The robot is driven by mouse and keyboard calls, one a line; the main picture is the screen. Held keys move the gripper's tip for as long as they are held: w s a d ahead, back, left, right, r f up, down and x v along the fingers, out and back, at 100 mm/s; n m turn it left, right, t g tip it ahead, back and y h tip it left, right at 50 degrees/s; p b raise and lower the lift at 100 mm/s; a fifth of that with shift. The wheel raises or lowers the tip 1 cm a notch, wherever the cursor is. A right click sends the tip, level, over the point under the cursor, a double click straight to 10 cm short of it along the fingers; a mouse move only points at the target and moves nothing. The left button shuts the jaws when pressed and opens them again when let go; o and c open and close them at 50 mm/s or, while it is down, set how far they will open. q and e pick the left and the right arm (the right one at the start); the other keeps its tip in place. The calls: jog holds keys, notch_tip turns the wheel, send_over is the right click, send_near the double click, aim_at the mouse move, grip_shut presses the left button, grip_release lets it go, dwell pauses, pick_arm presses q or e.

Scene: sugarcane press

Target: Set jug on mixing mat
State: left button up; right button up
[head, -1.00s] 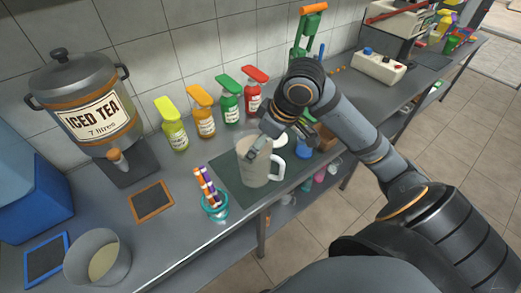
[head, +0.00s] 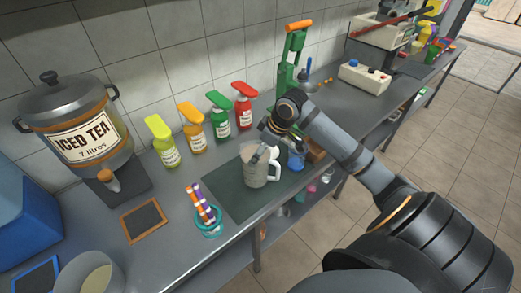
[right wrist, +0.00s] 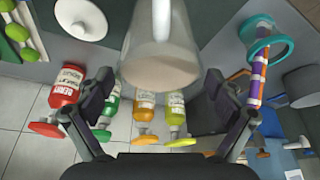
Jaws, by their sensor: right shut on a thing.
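The jug (head: 256,172) is a clear, greyish jug with a white handle on its right side and something pale beige in it. It stands upright over the dark green mixing mat (head: 222,190); I cannot tell whether its base touches. My right gripper (head: 266,143) reaches down to the jug's upper part and is shut on it. In the right wrist view the jug (right wrist: 160,50) fills the space between the two dark fingers (right wrist: 158,82). My left gripper is not in view.
A teal cup of striped straws (head: 208,222) stands at the mat's near left. Several syrup bottles (head: 193,130) line the wall behind. A blue cup (head: 296,158) is close right of the jug. The iced tea dispenser (head: 84,140) and small chalkboard (head: 144,220) are left. The mat's left part is bare.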

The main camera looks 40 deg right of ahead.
aim_at(262, 158)
jog(key=shift+w+d+f+p, duration=0.15)
jog(key=shift+f+p, duration=0.1)
jog(key=shift+f, duration=0.7)
jog(key=shift+w+d+f+p, duration=0.1)
jog(key=shift+f+p, duration=0.15)
jog(key=shift+f, duration=0.65)
jog(key=o, duration=1.5)
jog(key=shift+s+f, duration=0.1)
jog(key=shift+f, duration=0.1)
